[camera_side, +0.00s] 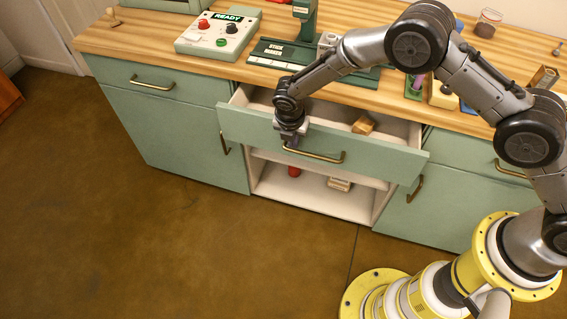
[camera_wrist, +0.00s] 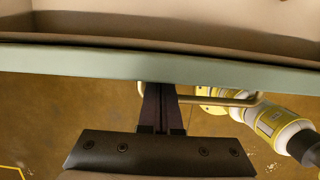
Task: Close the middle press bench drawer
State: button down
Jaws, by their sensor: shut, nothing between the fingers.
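The middle press bench drawer (camera_side: 240,123) is pulled out from the green bench, and its inside shows behind the front panel. Its brass handle (camera_side: 325,157) runs along the front. My gripper (camera_side: 289,143) points down in front of the drawer panel, near the left end of the handle. In the wrist view my gripper (camera_wrist: 160,92) is shut and empty, with its fingertips close under the green drawer front (camera_wrist: 90,62). The handle (camera_wrist: 222,100) shows to the right of the fingers there. I cannot tell whether the fingers touch the panel.
A wooden block (camera_side: 363,125) lies in the drawer. An open shelf below holds a red item (camera_side: 294,171) and a small block (camera_side: 340,184). The left drawer (camera_side: 165,90) is closed. A control box (camera_side: 218,33) stands on the worktop (camera_side: 130,38). The floor in front is clear.

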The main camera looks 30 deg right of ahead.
jog(key=w+d, duration=0.8)
jog(key=shift+w+d, duration=0.15)
jog(key=v, duration=1)
jog(key=s+d+r+m, duration=0.3)
jog(key=s+r+m, duration=0.15)
jog(key=r, duration=0.25)
jog(key=s+d+r+m+t+y, duration=0.1)
jog(key=s+d+r+m, duration=0.25)
jog(key=s+r, duration=0.35)
jog(key=s+d+r+m, duration=0.3)
jog(key=s+r+m, duration=0.1)
jog(key=r, duration=0.4)
jog(key=s+d+m+t, duration=0.1)
jog(key=s+d+m, duration=0.1)
jog(key=s+m, duration=0.5)
jog(key=s+d+r+m+t+y, duration=0.1)
jog(key=s+d+m, duration=0.2)
jog(key=s+m, duration=0.5)
jog(key=s, duration=1)
jog(key=shift+s+t, duration=0.25)
jog(key=shift+t, duration=0.05)
